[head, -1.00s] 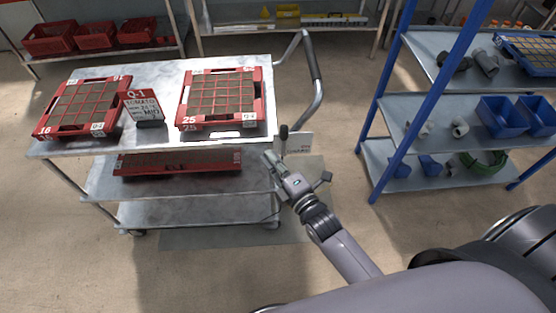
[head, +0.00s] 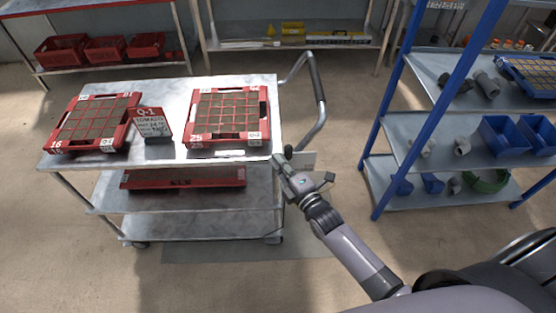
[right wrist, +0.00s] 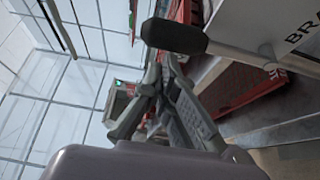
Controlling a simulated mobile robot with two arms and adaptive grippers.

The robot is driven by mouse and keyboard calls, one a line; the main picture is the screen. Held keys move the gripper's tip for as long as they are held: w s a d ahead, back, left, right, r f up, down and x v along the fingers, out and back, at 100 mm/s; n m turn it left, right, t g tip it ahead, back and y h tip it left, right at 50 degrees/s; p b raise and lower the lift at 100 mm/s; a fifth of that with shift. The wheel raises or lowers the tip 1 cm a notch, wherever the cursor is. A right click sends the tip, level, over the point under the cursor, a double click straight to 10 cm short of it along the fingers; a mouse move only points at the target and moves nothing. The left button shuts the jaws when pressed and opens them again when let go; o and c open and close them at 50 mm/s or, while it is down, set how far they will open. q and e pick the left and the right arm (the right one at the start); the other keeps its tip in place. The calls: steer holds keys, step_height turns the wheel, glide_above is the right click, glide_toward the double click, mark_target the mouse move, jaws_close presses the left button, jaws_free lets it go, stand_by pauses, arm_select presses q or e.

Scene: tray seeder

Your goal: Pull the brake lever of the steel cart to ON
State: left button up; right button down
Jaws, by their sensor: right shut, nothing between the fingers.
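The steel cart (head: 206,162) stands left of centre in the head view. Its brake lever, with a black knob (head: 288,151), is at the cart's near right corner, beside a white plate (head: 304,160). In the right wrist view the lever's black knob (right wrist: 174,37) and thin rod are large and close, and the plate (right wrist: 292,22) shows the letters "BRA". My right gripper (head: 279,162) is shut and empty, just below and left of the knob. Its fingers (right wrist: 163,85) show below the knob in the wrist view; I cannot tell whether they touch it. My left gripper is out of view.
Two red trays (head: 188,143) (head: 70,148) and a small sign (head: 153,124) are on the cart's top, with another red tray (head: 185,178) below. The cart's push handle (head: 317,78) rises at its right end. A blue-framed shelf (head: 408,125) stands right. The floor between is clear.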

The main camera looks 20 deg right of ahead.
mark_target(285, 154)
steer(key=shift+d, duration=0.15)
steer(key=shift+s+d+m+b, duration=0.1)
steer(key=shift+d+m+b, duration=0.1)
steer(key=shift+m+b, duration=0.15)
steer(key=shift+s+d+m+t, duration=0.1)
steer(key=shift+d+m+t, duration=0.1)
steer(key=shift+m+t, duration=0.1)
steer(key=shift+s+d+m+t+b, duration=0.25)
steer(key=shift+d+m+t+b, duration=0.25)
steer(key=shift+d+m+b, duration=0.6)
steer(key=s+d+f+m+t+h+b, duration=0.2)
steer(key=d+f+m+t+h+b, duration=0.2)
steer(key=m+b, duration=0.7)
steer(key=shift+s+d+f+m+h, duration=0.2)
steer(key=shift+d+f+m+h, duration=0.15)
steer(key=shift+d+m+h, duration=1.3)
steer(key=shift+d+y, duration=0.35)
steer(key=shift+d, duration=0.1)
